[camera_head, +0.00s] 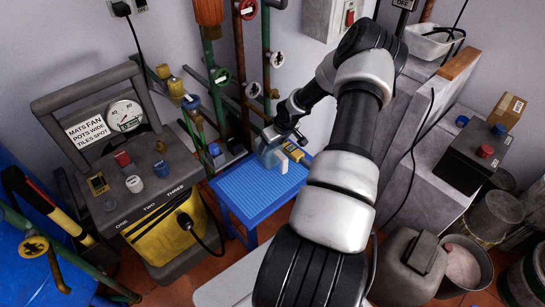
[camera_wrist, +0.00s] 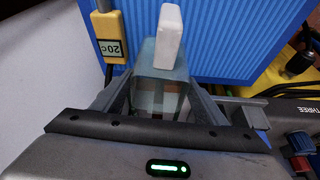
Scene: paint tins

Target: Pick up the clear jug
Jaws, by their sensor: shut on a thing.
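Whether the jug's base touches the table top cannot be told. Much of the jug is hidden by my gripper.
A small yellow meter (camera_head: 295,153) marked 20c (camera_wrist: 108,38) lies close beside the jug. Upright pipes with valves (camera_head: 240,80) stand behind left. A grey panel cart with a gauge (camera_head: 125,115) stands at left. The front of the table top is clear.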

